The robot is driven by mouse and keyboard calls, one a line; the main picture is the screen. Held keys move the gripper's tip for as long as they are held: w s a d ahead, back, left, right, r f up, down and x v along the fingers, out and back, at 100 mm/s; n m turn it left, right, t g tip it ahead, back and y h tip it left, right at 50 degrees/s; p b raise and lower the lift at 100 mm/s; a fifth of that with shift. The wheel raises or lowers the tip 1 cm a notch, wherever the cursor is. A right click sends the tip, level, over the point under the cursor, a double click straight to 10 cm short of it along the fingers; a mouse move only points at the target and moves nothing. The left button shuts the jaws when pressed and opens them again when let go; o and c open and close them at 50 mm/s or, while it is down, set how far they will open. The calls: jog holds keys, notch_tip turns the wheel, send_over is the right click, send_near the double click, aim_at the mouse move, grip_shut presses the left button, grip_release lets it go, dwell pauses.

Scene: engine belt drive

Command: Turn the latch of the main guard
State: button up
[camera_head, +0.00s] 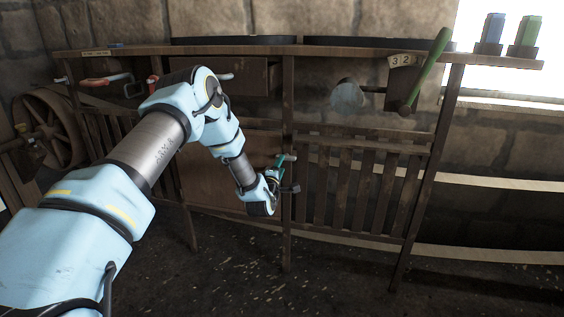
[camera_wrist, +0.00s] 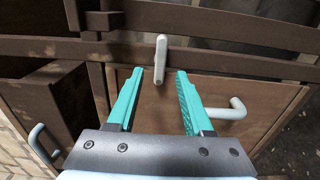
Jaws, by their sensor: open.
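The latch is a pale grey upright bar (camera_wrist: 161,58) in the wrist view, set on the dark wooden frame at the top of a brown panel. The panel (camera_wrist: 160,98), which looks like the main guard, has a pale handle (camera_wrist: 226,111) at its right. My gripper (camera_wrist: 160,73) has its two teal fingers apart, one on each side of the latch's lower end. I cannot tell whether they touch it. In the head view my gripper (camera_head: 277,169) is at the middle post, beside the brown panel (camera_head: 205,165), which my arm partly hides.
Slatted guards (camera_head: 360,190) stand right of the post. Above runs a wooden shelf (camera_head: 330,50), with a green lever (camera_head: 430,68) and blue (camera_head: 491,30) and green (camera_head: 528,32) blocks at its right. A large wheel (camera_head: 50,130) is at left. The floor in front is open.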

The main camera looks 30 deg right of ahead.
aim_at(286, 157)
jog(key=shift+x, duration=2.45)
grip_shut()
